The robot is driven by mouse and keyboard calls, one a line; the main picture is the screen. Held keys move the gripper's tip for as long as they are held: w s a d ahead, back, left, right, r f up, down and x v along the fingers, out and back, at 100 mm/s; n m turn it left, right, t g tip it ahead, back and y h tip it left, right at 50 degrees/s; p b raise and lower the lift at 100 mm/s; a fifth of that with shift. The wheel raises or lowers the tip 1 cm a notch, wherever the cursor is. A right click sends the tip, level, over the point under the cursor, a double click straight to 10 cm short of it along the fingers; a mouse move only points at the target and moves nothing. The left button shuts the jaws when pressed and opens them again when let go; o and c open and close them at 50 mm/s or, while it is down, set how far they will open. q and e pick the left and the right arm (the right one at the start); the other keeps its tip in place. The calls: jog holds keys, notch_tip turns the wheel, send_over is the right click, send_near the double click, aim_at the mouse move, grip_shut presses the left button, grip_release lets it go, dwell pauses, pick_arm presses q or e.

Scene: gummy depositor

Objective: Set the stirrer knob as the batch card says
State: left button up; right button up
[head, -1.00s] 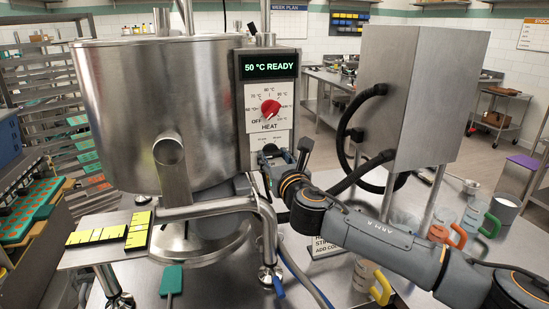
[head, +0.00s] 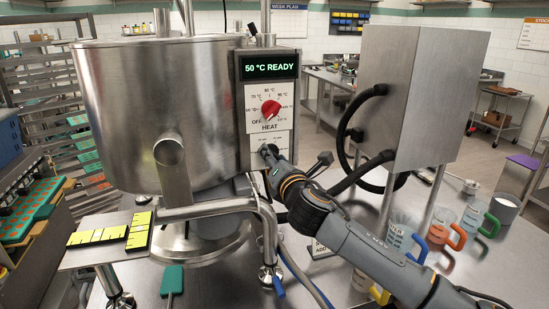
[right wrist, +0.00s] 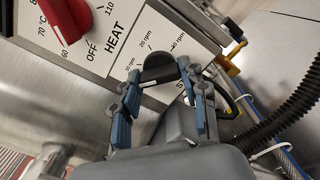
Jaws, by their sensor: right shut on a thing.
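The stirrer knob (right wrist: 158,68) is black, on the white panel under the HEAT dial, with rpm marks around it in the right wrist view. My right gripper (right wrist: 161,76) has its blue-padded fingers on both sides of the knob, closed on it. In the head view my right gripper (head: 268,152) covers the knob, so its setting cannot be read there. A small printed card (head: 320,250) stands on the table, mostly hidden behind my right arm. My left gripper is not in view.
The red HEAT knob (head: 270,109) sits just above, under a display (head: 269,67) reading 50 °C READY. The steel kettle (head: 160,110) is left of the panel. A steel box (head: 425,95) with black hoses and several handled jugs (head: 441,236) stand right.

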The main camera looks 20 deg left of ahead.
jog(key=shift+f+m+p, duration=0.1)
jog(key=shift+m+p, duration=0.2)
jog(key=shift+m, duration=7.6)
jog(key=o, duration=1.1)
jog(key=shift+o, duration=0.2)
jog(key=shift+d, duration=0.1)
